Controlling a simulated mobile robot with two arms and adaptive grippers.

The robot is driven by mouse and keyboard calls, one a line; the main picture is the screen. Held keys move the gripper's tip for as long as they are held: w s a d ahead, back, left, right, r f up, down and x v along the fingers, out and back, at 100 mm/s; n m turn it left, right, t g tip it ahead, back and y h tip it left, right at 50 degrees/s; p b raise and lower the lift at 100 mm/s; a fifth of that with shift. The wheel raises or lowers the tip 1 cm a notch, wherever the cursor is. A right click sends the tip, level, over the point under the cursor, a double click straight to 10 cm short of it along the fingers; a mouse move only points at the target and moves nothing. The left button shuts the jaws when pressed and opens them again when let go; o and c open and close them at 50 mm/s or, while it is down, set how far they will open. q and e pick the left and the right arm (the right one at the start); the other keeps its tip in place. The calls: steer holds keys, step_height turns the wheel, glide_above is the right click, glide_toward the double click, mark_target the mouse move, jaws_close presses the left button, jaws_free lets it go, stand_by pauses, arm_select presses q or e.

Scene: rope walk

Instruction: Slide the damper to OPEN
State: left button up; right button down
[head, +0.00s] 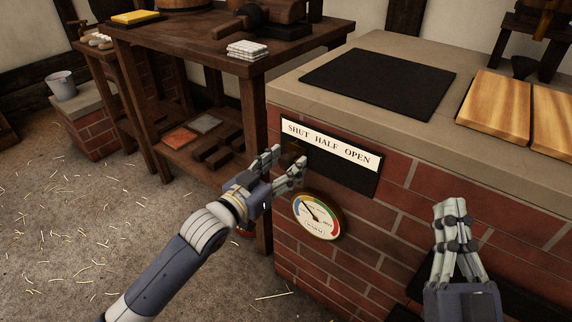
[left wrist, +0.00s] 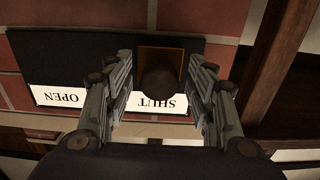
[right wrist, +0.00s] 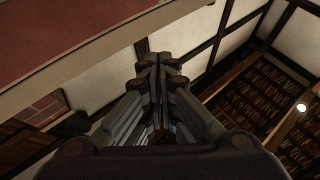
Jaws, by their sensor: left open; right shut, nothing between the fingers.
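The damper plate (head: 345,172) is a dark panel on the brick front, under a white label strip (head: 327,143) reading SHUT, HALF, OPEN. The damper knob (left wrist: 160,82) is dark and round on a brownish slider (left wrist: 176,53), at the SHUT end. My left gripper (head: 290,157) is open in front of the SHUT end. In the left wrist view the knob shows between its two fingers (left wrist: 161,85); I cannot tell whether they touch it. My right gripper (head: 452,207) is shut and empty, in front of the bricks at the right.
A round gauge (head: 317,216) sits on the bricks just below the damper plate. The stone top (head: 290,88) above carries a black plate (head: 380,82) and wooden boards (head: 497,105). A wooden table (head: 180,42) stands close at the left. The floor at the left is open.

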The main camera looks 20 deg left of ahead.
arm_select(q)
steer(key=shift+w+d, duration=0.15)
steer(key=shift+w, duration=0.15)
arm_select(e)
steer(key=shift+s+r, duration=0.2)
steer(key=shift+r, duration=0.15)
